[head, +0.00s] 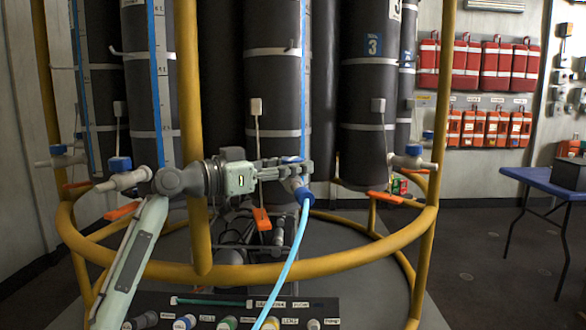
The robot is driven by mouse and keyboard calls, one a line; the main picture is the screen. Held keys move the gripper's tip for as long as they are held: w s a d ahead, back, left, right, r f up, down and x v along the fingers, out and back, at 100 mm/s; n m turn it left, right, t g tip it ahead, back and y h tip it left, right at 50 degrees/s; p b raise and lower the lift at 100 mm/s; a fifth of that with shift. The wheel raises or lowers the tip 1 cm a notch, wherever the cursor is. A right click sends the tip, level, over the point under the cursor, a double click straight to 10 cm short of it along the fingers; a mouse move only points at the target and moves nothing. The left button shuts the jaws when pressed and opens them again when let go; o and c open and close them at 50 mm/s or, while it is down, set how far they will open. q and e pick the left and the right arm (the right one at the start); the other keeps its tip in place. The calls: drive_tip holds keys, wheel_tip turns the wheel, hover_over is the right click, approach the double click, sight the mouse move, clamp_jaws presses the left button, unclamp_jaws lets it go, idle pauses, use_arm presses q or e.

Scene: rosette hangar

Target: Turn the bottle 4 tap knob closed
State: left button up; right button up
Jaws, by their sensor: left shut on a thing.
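My left gripper (303,170) reaches in from the left, past the yellow post, and is shut at the middle bottle's tap (293,186). Its fingers hide the tap knob they close on, so I cannot tell how the knob is turned. The middle black bottle (272,90) stands upright with white bands and a blue scale strip; its number is out of view. A blue fitting (306,196) sits on the tap's outer end, with a light-blue hose (289,262) running down from it. My right gripper is not in view.
A yellow tube frame (300,271) rings the bottles. Other taps with blue knobs stand at left (121,164) and right (413,151); the bottle at right is marked 3 (373,46). An orange lever (261,218) hangs under the middle bottle. A blue table (548,181) stands far right.

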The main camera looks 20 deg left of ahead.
sight(293, 159)
use_arm(q)
drive_tip(key=o, duration=1.2)
wheel_tip(293, 159, up, 10)
drive_tip(key=shift+r, duration=0.1)
